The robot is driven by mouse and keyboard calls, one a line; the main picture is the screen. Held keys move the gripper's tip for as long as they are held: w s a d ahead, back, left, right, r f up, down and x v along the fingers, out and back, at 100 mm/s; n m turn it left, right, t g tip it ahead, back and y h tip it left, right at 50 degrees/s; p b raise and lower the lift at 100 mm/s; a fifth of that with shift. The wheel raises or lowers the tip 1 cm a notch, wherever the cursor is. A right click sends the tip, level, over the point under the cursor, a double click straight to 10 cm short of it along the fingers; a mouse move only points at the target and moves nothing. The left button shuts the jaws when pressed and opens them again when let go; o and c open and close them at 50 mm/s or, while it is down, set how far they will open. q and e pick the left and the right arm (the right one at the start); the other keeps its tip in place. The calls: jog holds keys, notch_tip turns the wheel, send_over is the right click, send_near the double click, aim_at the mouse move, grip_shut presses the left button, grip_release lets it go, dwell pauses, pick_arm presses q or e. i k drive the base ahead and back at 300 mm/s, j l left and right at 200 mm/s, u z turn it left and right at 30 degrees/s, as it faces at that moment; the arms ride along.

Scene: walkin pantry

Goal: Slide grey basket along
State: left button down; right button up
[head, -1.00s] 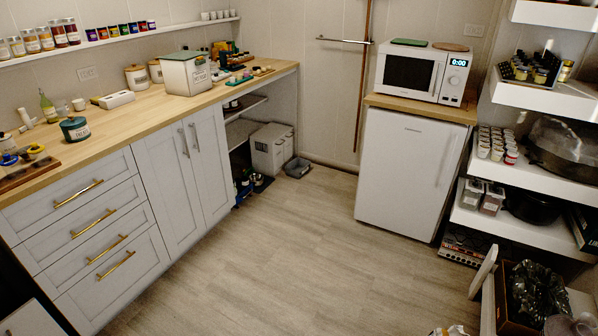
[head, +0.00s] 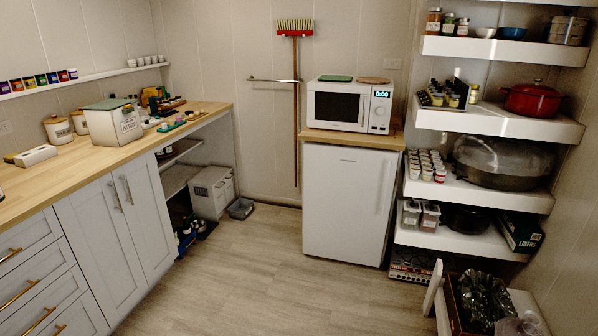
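A small, low grey basket-like tray (head: 240,209) sits on the floor at the open end of the left counter, near the back wall. A larger light grey lidded bin (head: 212,191) stands just left of it, partly under the counter. I cannot tell for sure which of these is the grey basket. Neither of my grippers shows in the head view.
The wood-topped counter (head: 90,165) runs along the left. A white fridge (head: 343,203) with a microwave (head: 350,106) on top stands at the back. Wall shelves (head: 478,193) and a box (head: 482,305) are at right. The middle floor (head: 260,280) is clear.

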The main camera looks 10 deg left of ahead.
aim_at(241, 208)
jog(key=i+j+u, duration=0.4)
jog(key=i, duration=0.45)
jog(key=i+u, duration=0.4)
jog(key=i, duration=2.85)
